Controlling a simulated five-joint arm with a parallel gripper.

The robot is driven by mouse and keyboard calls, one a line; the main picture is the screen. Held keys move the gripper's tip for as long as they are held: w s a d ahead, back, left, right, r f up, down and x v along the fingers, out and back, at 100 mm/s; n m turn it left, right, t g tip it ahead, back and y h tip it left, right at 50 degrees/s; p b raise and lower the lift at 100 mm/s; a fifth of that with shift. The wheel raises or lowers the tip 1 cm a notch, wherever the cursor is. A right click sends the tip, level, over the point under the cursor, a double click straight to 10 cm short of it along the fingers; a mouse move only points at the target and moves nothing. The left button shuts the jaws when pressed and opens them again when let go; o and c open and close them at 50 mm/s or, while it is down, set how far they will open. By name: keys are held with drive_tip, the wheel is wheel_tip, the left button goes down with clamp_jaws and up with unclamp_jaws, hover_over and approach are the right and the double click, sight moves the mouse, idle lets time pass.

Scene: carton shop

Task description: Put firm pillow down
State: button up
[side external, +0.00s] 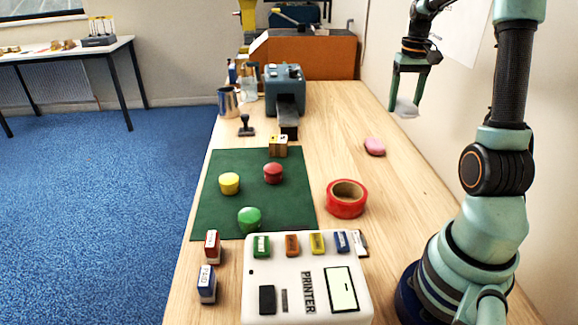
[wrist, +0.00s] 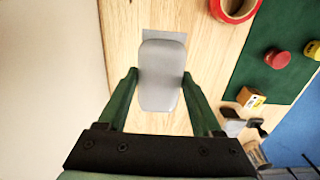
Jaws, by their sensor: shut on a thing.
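My gripper (side external: 407,92) hangs above the table's far right part, near the wall, fingers pointing down. It is shut on a pale grey, rounded, flat piece, which I take as the firm pillow (side external: 405,108). In the wrist view the pillow (wrist: 162,78) lies between the two green fingers (wrist: 160,75) and sticks out beyond their tips. In the side view it is held clear of the wooden table (side external: 335,130).
A pink rounded piece (side external: 374,146) lies on the table, nearer than my gripper. A red tape roll (side external: 347,198) stands beside the green mat (side external: 225,205), which bears coloured knobs. A grey flat patch (wrist: 163,34) shows beyond the pillow. Wood around it is bare.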

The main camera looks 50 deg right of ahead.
sight(389, 176)
drive_tip(key=f, duration=2)
drive_tip(key=shift+s, duration=0.2)
drive_tip(key=shift+f, duration=0.1)
drive_tip(key=o, duration=1.3)
wheel_tip(389, 176, up, 12)
drive_tip(key=w+a+r+n+t+h, duration=0.1)
drive_tip(key=w+a+r+n, duration=0.2)
drive_tip(key=a, duration=0.4)
drive_tip(key=w+a+r+n+t, duration=0.1)
drive_tip(key=w+a+r, duration=0.2)
drive_tip(key=a+r, duration=0.35)
drive_tip(key=s+a+r+n+t, duration=0.1)
drive_tip(key=a, duration=0.5)
drive_tip(key=s+a+r+n+t, duration=0.1)
drive_tip(key=a+n, duration=0.1)
drive_tip(key=a, duration=0.4)
drive_tip(key=s+a+r+n+t+y, duration=0.1)
drive_tip(key=a+n, duration=0.1)
drive_tip(key=a, duration=0.4)
drive_tip(key=shift+s+a+t, duration=0.2)
drive_tip(key=shift+s+t, duration=0.1)
drive_tip(key=shift+s, duration=0.1)
